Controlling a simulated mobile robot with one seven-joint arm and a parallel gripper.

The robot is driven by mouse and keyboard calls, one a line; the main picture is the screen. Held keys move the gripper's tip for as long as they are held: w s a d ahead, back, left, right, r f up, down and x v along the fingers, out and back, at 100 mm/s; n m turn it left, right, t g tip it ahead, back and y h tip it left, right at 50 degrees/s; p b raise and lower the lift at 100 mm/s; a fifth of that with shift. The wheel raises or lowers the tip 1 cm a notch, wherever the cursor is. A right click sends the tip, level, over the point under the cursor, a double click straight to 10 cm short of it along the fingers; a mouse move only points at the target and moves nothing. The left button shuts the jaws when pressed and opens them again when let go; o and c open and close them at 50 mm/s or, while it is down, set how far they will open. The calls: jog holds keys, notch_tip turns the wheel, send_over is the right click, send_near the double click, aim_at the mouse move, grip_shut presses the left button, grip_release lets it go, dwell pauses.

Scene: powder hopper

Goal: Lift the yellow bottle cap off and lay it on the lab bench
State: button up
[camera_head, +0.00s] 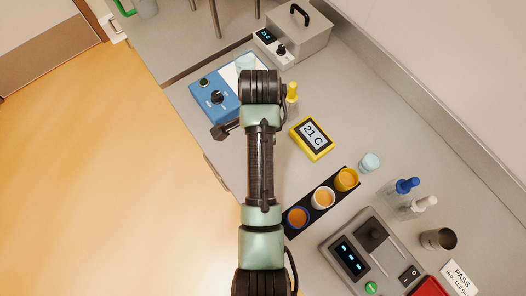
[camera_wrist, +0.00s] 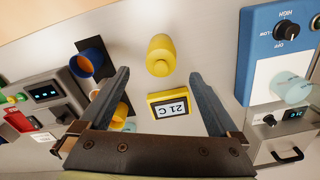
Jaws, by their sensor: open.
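The yellow bottle cap (camera_wrist: 160,56) with its raised round bulb shows from above in the wrist view, just beyond and between my fingertips. In the head view the yellow cap (camera_head: 292,90) stands upright on a small bottle, just right of my arm, which partly covers the bottle. My gripper (camera_wrist: 160,76) is open and empty, one finger on each side of the cap in the picture, with no contact visible. The gripper is hidden behind my arm in the head view. The grey lab bench (camera_head: 345,95) lies around the bottle.
A yellow thermometer (camera_head: 312,138) lies close to the bottle. A blue device (camera_head: 214,97) stands left of it. A black strip with several cups (camera_head: 322,197), blue and white capped bottles (camera_head: 405,187) and a scale-like device (camera_head: 372,250) stand farther right. Bare bench lies behind the thermometer.

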jog(key=shift+w+d+f+p, duration=0.1)
jog(key=shift+f+p, duration=0.45)
jog(key=shift+f, duration=0.75)
jog(key=shift+w+f+p, duration=0.1)
jog(key=shift+f+p, duration=0.4)
jog(key=shift+f, duration=0.8)
jog(key=shift+c, duration=0.2)
jog(key=c, duration=1.4)
jog(key=shift+r, duration=0.15)
notch_tip(320, 180, up, 9)
jog(key=shift+r+b, duration=0.1)
jog(key=shift+b, duration=0.45)
jog(key=shift+r+p, duration=2.05)
jog(key=shift+p, duration=0.15)
